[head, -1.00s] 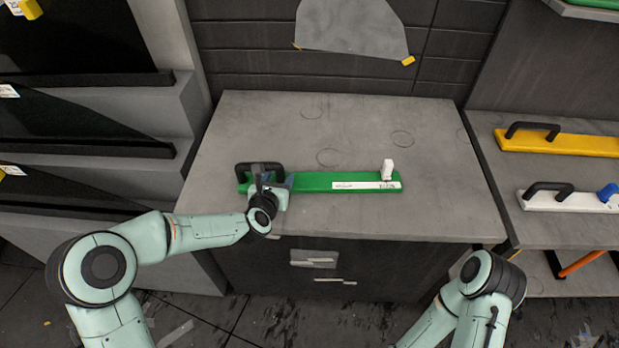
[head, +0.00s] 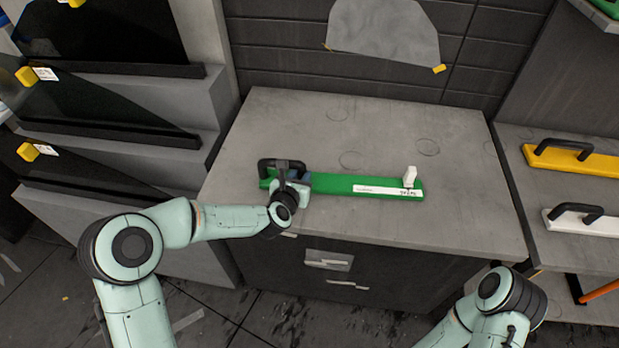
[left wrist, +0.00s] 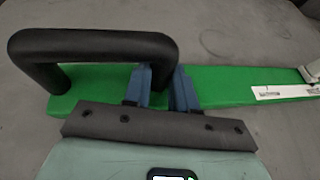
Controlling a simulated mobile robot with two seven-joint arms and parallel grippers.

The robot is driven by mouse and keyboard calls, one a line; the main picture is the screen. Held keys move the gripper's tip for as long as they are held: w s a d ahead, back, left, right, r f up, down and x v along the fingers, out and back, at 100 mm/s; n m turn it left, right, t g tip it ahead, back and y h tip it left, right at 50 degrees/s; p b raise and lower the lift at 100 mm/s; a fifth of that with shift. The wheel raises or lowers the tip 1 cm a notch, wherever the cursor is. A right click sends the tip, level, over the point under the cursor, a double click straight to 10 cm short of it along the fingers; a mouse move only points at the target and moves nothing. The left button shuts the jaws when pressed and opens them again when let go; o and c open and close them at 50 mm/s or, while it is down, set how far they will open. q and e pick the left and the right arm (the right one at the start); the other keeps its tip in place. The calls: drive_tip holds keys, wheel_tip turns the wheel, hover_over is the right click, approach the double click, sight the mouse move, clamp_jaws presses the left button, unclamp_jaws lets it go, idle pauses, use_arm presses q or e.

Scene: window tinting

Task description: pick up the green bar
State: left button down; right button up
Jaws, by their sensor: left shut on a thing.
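The green bar (head: 335,184) lies along the grey cabinet top, with a black handle (head: 281,166) at its left end. A white label and a small white block (head: 409,176) are at its right end.
The grey cabinet top (head: 450,205) is clear around the bar, with faint ring marks. Dark panels stand on stepped grey racks at the left. A yellow bar (head: 570,160) and a white bar (head: 585,222) with black handles lie on shelves at the right.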

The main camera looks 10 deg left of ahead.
use_arm(q)
wheel_tip(320, 180, up, 10)
drive_tip(key=p, duration=0.1)
wheel_tip(320, 180, up, 10)
drive_tip(key=p, duration=0.3)
hover_over(301, 168)
drive_tip(key=shift+s, duration=0.2)
use_arm(e)
drive_tip(key=shift+w+r, duration=0.45)
drive_tip(key=shift+r, duration=0.4)
drive_tip(key=shift+w+r, duration=0.45)
drive_tip(key=shift+r, duration=0.45)
drive_tip(key=shift+w+r, duration=0.45)
drive_tip(key=shift+r, duration=0.4)
use_arm(q)
wheel_tip(301, 168, down, 15)
drive_tip(key=b, duration=0.9)
drive_tip(key=shift+s+a+f, duration=0.1)
drive_tip(key=shift+f, duration=0.05)
drive_tip(key=shift+f+b, duration=0.45)
drive_tip(key=shift+f, duration=0.1)
drive_tip(key=shift+f+b, duration=1)
drive_tip(key=shift+f, duration=0.45)
use_arm(e)
wheel_tip(301, 168, down, 12)
drive_tip(key=s, duration=0.2)
drive_tip(key=shift+s, duration=0.2)
